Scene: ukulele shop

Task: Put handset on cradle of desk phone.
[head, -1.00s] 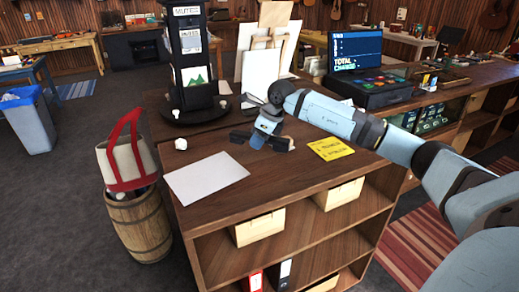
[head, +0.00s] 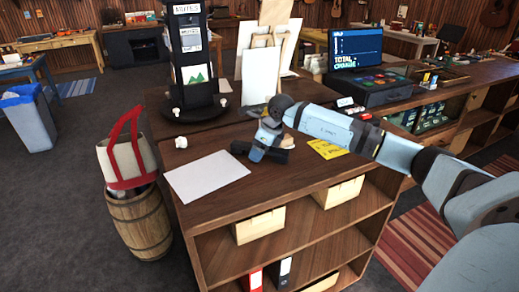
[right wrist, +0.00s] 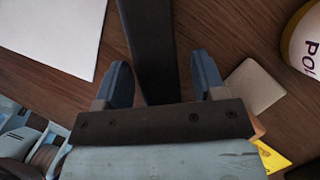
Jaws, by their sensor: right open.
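A long dark bar, which looks like the handset (head: 240,147), is at the counter's middle, right of a white sheet. My right gripper (head: 259,154) is over it, fingers pointing down. In the right wrist view the dark handset (right wrist: 147,45) runs from the top edge in between the two blue fingers of my right gripper (right wrist: 160,65). The fingers stand apart, with a gap on each side of the bar. The bar's near end is hidden by the palm. I cannot make out the desk phone's cradle. My left gripper is not in view.
The white sheet (head: 207,176) lies left of the gripper. A black display tower (head: 191,60) and white boards (head: 262,80) stand behind. A yellow card (head: 327,149) lies to the right. A rounded white item (right wrist: 304,45) is at the wrist view's right. The counter's front strip is clear.

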